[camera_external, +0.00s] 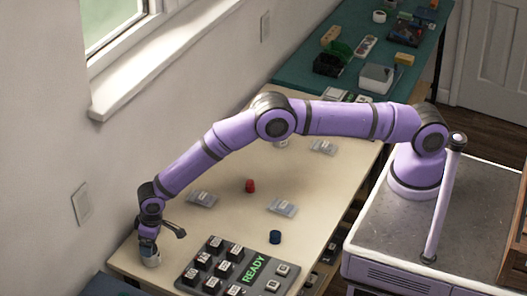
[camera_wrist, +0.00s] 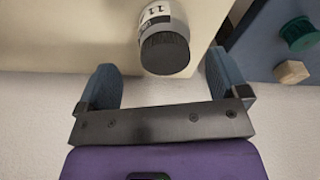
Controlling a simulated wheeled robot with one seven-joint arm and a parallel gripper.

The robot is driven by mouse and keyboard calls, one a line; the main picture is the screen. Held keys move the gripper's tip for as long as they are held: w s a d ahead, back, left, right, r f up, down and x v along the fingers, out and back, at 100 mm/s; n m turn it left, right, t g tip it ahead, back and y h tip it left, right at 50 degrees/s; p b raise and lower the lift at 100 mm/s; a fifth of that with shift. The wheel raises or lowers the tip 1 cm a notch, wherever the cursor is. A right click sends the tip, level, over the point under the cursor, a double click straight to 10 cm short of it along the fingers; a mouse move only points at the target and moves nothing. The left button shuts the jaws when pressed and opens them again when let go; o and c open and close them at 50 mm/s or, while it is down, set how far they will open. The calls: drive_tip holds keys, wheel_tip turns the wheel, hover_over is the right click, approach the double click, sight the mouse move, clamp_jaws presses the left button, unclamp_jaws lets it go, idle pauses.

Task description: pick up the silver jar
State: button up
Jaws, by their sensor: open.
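The silver jar (camera_external: 152,260) stands near the left front corner of the pale table, directly below my gripper (camera_external: 149,243). In the wrist view the jar (camera_wrist: 163,45) shows a dark grey ridged cap, a silver-grey shoulder and a white label reading "11". My gripper (camera_wrist: 162,66) is open there, with one blue-grey finger on each side of the jar's line. The cap end lies about between the fingertips, with a visible gap on both sides. In the external view, the wrist hides the jar's top.
A grey board (camera_external: 233,262) with several dark keys and a "READY" sign stands just right of the jar. A red piece (camera_external: 250,186), a blue piece (camera_external: 275,237) and clear packets (camera_external: 202,199) lie on the table (camera_external: 310,180). The wall is close on the left.

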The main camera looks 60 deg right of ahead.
drive_tip(key=shift+w+a+f, duration=0.1)
drive_tip(key=shift+a+f, duration=0.05)
drive_tip(key=shift+f, duration=0.7)
drive_tip(key=shift+w+a+f, duration=0.1)
drive_tip(key=shift+f, duration=0.8)
drive_tip(key=shift+w+a+f, duration=0.1)
drive_tip(key=shift+a+f, duration=0.05)
drive_tip(key=shift+f, duration=0.7)
drive_tip(key=c, duration=1.1)
drive_tip(key=shift+r, duration=0.1)
wheel_tip(320, 180, up, 10)
drive_tip(key=shift+f, duration=0.1)
